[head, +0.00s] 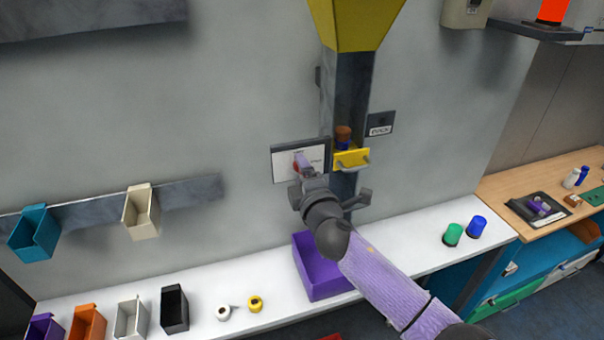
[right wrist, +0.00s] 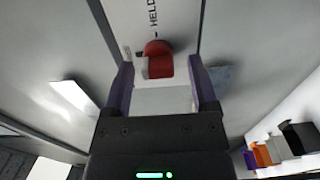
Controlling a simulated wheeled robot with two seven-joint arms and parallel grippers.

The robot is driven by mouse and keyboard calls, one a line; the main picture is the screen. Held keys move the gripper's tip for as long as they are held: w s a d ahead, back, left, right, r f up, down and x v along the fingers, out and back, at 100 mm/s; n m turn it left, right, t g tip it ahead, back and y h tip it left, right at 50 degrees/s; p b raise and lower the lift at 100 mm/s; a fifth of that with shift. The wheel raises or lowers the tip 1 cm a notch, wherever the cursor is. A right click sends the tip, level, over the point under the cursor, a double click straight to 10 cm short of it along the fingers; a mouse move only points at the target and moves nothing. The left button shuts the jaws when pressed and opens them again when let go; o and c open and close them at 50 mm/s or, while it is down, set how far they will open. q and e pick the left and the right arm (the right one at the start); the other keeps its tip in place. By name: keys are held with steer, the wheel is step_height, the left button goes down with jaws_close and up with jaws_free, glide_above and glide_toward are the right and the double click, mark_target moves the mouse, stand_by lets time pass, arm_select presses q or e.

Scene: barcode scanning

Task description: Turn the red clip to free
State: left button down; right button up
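The red clip (right wrist: 158,62) is on a white panel marked "HELD" in the right wrist view. In the head view a bit of red (head: 296,168) shows beside my right gripper (head: 303,163), which hides most of the clip. The white panel (head: 283,160) is fixed to the wall left of the grey chute. In the right wrist view my right gripper (right wrist: 163,80) is open, its purple fingers on either side of the clip with gaps; I cannot tell whether the fingertips reach past it. My left gripper is not in view.
A yellow tray (head: 350,158) with a dark brown-topped item (head: 343,135) sits right of the panel, close to my right arm. A purple bin (head: 318,275) stands on the white shelf (head: 270,290) below. Several bins and rolls stand at the shelf's left.

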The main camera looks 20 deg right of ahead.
steer(key=shift+s, duration=0.1)
steer(key=s, duration=0.9)
steer(key=shift+s+d+b, duration=0.15)
steer(key=shift+s+b, duration=0.2)
steer(key=shift+b, duration=0.05)
